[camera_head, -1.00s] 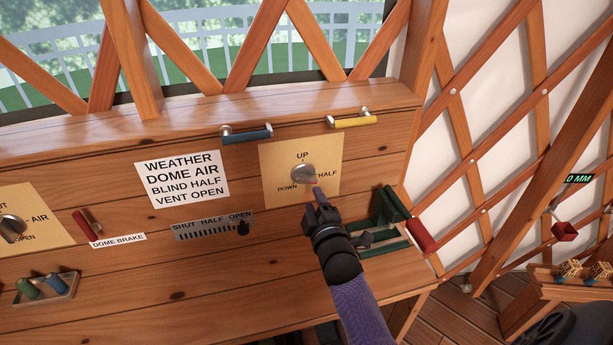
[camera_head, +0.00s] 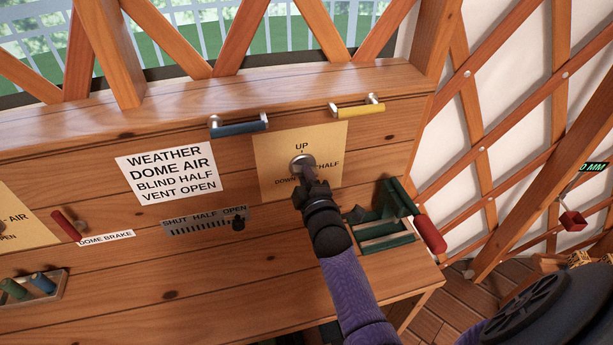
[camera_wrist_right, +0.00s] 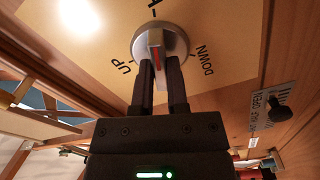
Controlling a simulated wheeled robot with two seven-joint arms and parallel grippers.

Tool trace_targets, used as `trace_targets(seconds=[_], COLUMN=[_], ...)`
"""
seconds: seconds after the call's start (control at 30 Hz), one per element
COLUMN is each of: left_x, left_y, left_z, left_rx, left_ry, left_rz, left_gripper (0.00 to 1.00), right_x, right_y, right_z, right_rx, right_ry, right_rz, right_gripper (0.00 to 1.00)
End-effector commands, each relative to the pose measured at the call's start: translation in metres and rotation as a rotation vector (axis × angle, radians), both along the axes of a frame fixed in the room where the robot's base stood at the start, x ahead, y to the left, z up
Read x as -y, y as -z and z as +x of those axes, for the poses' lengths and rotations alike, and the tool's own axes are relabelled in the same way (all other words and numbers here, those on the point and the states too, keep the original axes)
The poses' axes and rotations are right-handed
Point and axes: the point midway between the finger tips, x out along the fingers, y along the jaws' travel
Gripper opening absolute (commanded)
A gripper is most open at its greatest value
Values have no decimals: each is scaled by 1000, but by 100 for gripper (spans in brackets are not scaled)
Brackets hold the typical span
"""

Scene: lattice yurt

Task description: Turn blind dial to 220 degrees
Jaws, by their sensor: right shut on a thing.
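The blind dial (camera_head: 302,163) is a silver round knob on a yellow plate (camera_head: 333,146) marked UP, DOWN and HALF, on the upright wooden panel. My right gripper (camera_head: 309,180) reaches it from below right and partly covers it. In the right wrist view, the dial (camera_wrist_right: 178,38) shows a raised grip bar with a red line. There the two dark fingers of my right gripper (camera_wrist_right: 160,78) are closed on this bar from both sides. UP lies to the left of the dial in that view and DOWN to the right. My left gripper is not in view.
A sign (camera_head: 171,173) reads "WEATHER DOME AIR BLIND HALF VENT OPEN". Below it is a slider (camera_head: 238,224) on a SHUT HALF OPEN scale. A blue handle (camera_head: 238,125) and a yellow handle (camera_head: 358,109) sit above. A green rack (camera_head: 398,197) with a red cylinder (camera_head: 430,234) stands right of my arm.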

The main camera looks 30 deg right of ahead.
Motion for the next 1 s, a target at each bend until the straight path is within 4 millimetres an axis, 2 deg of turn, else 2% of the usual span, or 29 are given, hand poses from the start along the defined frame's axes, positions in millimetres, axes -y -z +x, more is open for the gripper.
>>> trace_targets(seconds=[0.37, 1.0], left_x=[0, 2], left_y=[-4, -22], left_z=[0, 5], left_rx=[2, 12], left_ry=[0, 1], left_rz=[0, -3], left_gripper=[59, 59], right_x=[0, 1], right_y=[0, -1], right_z=[0, -1], right_rx=[29, 208], right_ry=[0, 0], right_rz=[101, 655], right_gripper=[0, 0])
